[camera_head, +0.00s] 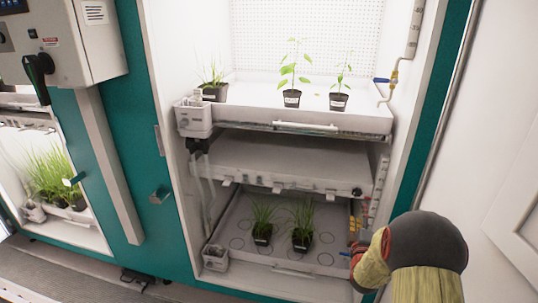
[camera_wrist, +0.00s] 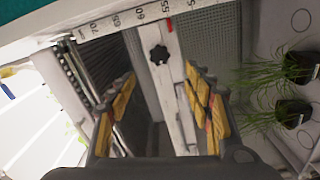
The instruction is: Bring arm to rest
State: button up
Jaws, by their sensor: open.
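My gripper (camera_wrist: 162,105) shows in the wrist view with its two yellow-padded fingers spread wide apart and nothing between them. Behind the gap is a white post with a black star-shaped knob and a ruler strip. My arm (camera_head: 425,250), with a dark rounded joint and a yellow cover, reaches in at the lower right of the head view, beside the chamber's right side. The gripper itself is not clearly seen there.
The open chamber has an upper tray (camera_head: 270,116) with several potted plants, an empty middle shelf (camera_head: 280,165) and a lower tray (camera_head: 320,258) with two grassy pots. Those pots (camera_wrist: 292,113) also show in the wrist view. A white wall (camera_head: 490,130) stands close on the right.

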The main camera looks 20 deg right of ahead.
jog(key=s+a+f+m+g+y, duration=0.1)
jog(key=s+f+m+g+y, duration=0.15)
jog(key=f, duration=0.45)
jog(key=s+a+f+m+g+y, duration=0.1)
jog(key=s+a+f+m+g, duration=0.2)
jog(key=f, duration=0.4)
jog(key=s+a+r+m+g+y, duration=0.2)
jog(key=s+a+m+g+y, duration=0.15)
jog(key=s+a, duration=0.25)
jog(key=s+a+r+m+g+y+p, duration=0.2)
jog(key=s+a+r+m+g+p, duration=0.15)
jog(key=s+a+r, duration=1.5)
jog(key=a+r+n+t+p, duration=0.1)
jog(key=a+r, duration=0.3)
jog(key=r, duration=0.3)
jog(key=s+a+r+n+t+p, duration=0.1)
jog(key=a+r+n+t+p, duration=0.1)
jog(key=a+r, duration=0.3)
notch_tip(320, 180, up, 2)
jog(key=shift+s+r+y, duration=0.2)
jog(key=shift+s+y, duration=0.1)
